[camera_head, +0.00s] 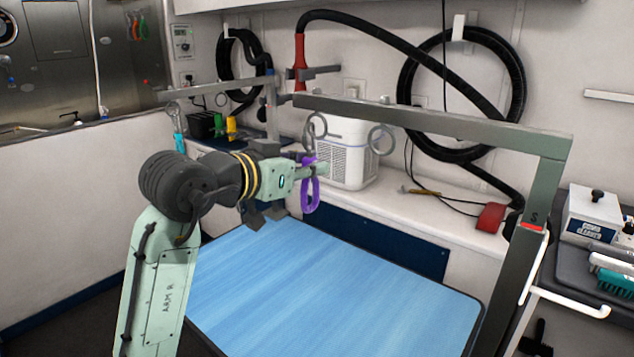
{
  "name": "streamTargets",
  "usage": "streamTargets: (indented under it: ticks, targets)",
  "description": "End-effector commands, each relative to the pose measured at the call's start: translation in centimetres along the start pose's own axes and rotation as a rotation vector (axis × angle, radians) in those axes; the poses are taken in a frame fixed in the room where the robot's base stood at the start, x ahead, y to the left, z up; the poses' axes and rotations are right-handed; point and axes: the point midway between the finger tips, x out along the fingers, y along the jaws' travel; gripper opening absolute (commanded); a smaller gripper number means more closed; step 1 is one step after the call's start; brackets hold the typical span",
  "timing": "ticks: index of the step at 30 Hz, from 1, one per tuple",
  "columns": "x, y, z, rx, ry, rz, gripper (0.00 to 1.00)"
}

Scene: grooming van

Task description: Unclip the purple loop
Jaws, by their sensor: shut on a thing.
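The purple loop (311,194) hangs down at the tip of my gripper (316,168), above the far part of the blue table. My gripper is shut on the loop's upper end, with the fingers pointing right. The fingers partly cover the loop's top, so its clip is not clear. The grey overhead bar (430,119) runs above and behind my gripper, with a grey ring (315,127) just above the loop and another grey ring (381,140) to the right. I cannot tell whether the purple loop is still joined to the bar.
The blue table top (330,290) below is bare. A white air purifier (350,165) stands on the ledge behind the loop. The grey post (525,240) rises at the right. A black hose with a red nozzle (299,58) hangs behind the bar.

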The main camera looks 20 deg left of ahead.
Motion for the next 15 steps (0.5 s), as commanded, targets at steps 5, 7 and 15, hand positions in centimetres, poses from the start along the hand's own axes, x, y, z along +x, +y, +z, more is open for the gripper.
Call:
streamTargets:
  ticks: [5, 7, 15]
  targets:
    - [-0.7, 0.0, 0.2, -0.001, 0.001, 0.000, 0.00]
    - [-1.0, 0.0, 0.2, -0.001, 0.002, 0.000, 0.00]
    - [-2.1, 0.0, 0.5, 0.000, 0.001, -0.001, 0.00]
